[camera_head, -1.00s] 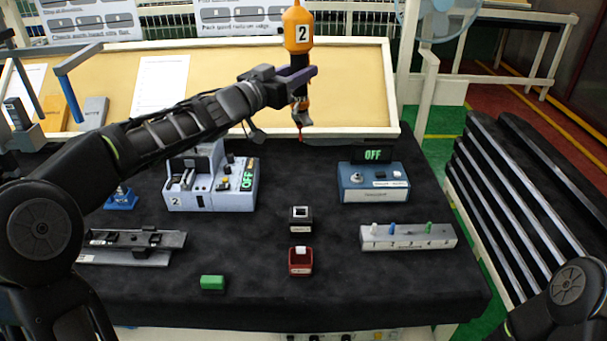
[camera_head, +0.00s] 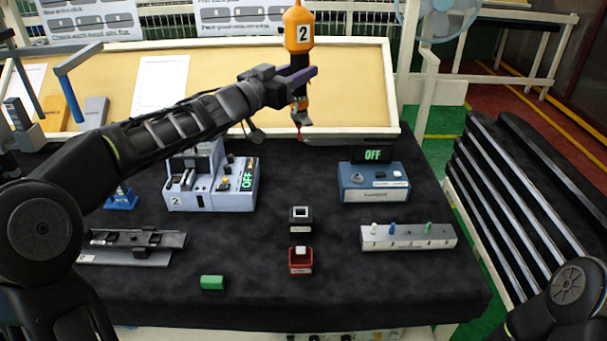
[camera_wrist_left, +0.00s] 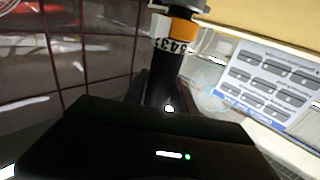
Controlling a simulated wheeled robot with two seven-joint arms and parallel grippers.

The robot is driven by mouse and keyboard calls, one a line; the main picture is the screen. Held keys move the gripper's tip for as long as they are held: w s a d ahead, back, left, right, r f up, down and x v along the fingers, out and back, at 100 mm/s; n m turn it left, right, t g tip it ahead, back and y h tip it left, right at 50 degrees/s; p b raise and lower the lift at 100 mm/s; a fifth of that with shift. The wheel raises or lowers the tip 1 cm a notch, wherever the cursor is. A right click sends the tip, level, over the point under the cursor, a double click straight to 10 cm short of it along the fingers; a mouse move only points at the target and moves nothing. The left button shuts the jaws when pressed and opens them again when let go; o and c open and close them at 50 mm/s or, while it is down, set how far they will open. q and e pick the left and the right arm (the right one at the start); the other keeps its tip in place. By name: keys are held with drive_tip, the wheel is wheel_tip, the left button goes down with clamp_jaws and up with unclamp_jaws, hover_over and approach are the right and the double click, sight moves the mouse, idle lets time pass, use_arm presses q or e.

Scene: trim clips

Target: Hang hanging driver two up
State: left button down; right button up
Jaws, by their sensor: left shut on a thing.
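The hanging driver two (camera_head: 300,35) is an orange and black tool with a white label "2", in the upper middle of the head view. It stands upright above the back of the table, its thin tip pointing down. My left gripper (camera_head: 299,76) is shut on its dark middle part. In the left wrist view the driver (camera_wrist_left: 162,85) rises beyond the dark gripper body, with an orange band and a numbered ring. The fingertips are hidden there. My right gripper is not in view; only a part of my right arm shows at the lower right.
On the black table (camera_head: 330,285) stand a grey device marked 2 (camera_head: 200,200), a blue device reading OFF (camera_head: 374,188), a grey block with coloured pegs (camera_head: 408,236), a black box (camera_head: 300,219), a red box (camera_head: 300,262) and a green block (camera_head: 212,282). A beige board (camera_head: 345,85) stands behind.

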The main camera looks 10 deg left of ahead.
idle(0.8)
use_arm(q)
drive_tip(key=c, duration=0.9)
unclamp_jaws()
drive_tip(key=shift+f, duration=0.15)
drive_tip(key=o, duration=0.9)
drive_tip(key=shift+s, duration=0.1)
drive_tip(key=r+v, duration=0.2)
drive_tip(key=v, duration=0.7)
drive_tip(key=shift+s+a, duration=0.2)
drive_tip(key=shift+s, duration=0.15)
drive_tip(key=shift+r, duration=0.1)
